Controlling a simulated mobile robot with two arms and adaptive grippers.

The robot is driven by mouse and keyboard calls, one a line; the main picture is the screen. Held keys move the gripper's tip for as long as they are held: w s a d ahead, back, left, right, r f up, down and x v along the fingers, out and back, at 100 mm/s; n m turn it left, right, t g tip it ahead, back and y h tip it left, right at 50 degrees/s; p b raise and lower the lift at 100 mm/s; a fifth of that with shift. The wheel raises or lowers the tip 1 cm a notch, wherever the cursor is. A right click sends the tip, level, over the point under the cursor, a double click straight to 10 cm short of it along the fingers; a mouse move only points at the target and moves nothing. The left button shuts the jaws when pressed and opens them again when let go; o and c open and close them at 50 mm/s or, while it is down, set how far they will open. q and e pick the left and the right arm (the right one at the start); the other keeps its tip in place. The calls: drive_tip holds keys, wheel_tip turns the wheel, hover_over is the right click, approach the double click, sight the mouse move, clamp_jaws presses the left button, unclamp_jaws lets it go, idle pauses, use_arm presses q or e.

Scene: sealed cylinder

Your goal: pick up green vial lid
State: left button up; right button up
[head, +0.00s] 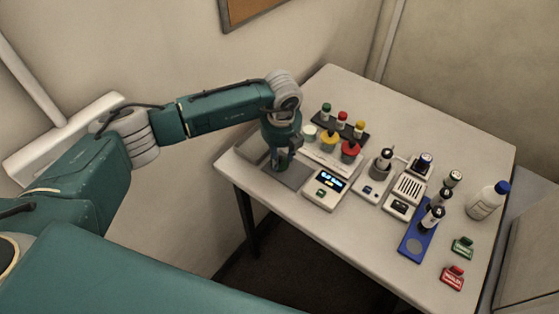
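A small vial with a green lid (326,107) stands upright at the left end of a dark rack (348,129) near the back of the table. My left gripper (281,168) points down over a flat grey plate (296,174) at the table's left side, in front and to the left of the green-lidded vial and apart from it. Its fingers are small and dark, so I cannot tell whether they are open or shut or whether anything is between them. My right gripper is not in view.
Red-lidded (342,115) and yellow-lidded (359,125) vials share the rack. Larger yellow (329,139) and red (350,149) pieces stand in front. A scale (324,188), other devices, a blue tray (414,245) and a white bottle (485,202) fill the right. The back table is clear.

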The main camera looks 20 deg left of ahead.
use_arm(q)
drive_tip(key=c, duration=0.9)
drive_tip(key=shift+r, duration=0.15)
